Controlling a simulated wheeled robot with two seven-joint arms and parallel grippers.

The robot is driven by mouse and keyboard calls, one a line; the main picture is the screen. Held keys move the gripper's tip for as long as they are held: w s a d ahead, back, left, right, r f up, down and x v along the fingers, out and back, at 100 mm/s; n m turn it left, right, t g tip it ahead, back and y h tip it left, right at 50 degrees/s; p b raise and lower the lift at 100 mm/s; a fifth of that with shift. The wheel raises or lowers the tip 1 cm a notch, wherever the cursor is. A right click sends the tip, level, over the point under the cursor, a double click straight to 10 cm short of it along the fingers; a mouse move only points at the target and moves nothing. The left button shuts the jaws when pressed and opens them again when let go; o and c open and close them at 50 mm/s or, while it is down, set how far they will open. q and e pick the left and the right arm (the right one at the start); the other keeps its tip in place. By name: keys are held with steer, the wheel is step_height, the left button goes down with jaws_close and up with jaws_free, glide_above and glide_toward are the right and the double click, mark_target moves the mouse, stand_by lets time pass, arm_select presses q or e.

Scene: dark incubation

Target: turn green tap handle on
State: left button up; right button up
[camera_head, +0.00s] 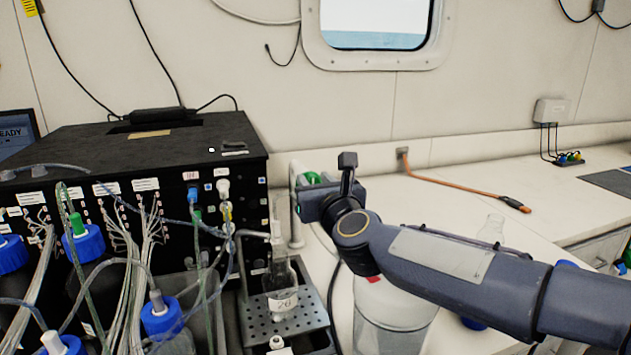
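The green tap handle (313,179) shows at the top of a pale tap (296,215) beside the right end of the black machine. My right gripper (308,193) is at the handle, its dark body and wrist covering the handle's lower and right parts. The fingers are mostly hidden, so I cannot tell whether they touch the handle or how far apart they are. My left gripper is out of view.
The black machine (150,160) with tubes and blue-capped bottles (85,243) fills the left. A labelled bottle (281,290) stands on a perforated metal tray (308,310). A large clear container (390,325) stands below my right arm. An orange-handled tool (513,204) lies on the white counter (560,210).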

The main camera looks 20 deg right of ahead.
steer(key=shift+c, duration=0.2)
jaws_close()
steer(key=shift+n, duration=0.3)
steer(key=n, duration=0.2)
steer(key=shift+a+n, duration=0.3)
steer(key=shift+a, duration=0.05)
steer(key=shift+a+f+n+p, duration=0.15)
steer(key=shift+a+f+n, duration=0.1)
steer(key=shift+n, duration=1.5)
steer(key=shift+a+f+n+p, duration=0.2)
steer(key=shift+a+f+n, duration=0.1)
steer(key=shift+n, duration=1.5)
steer(key=shift+a+f+n+p, duration=0.15)
steer(key=shift+a+f+n, duration=0.1)
steer(key=shift+n, duration=1.5)
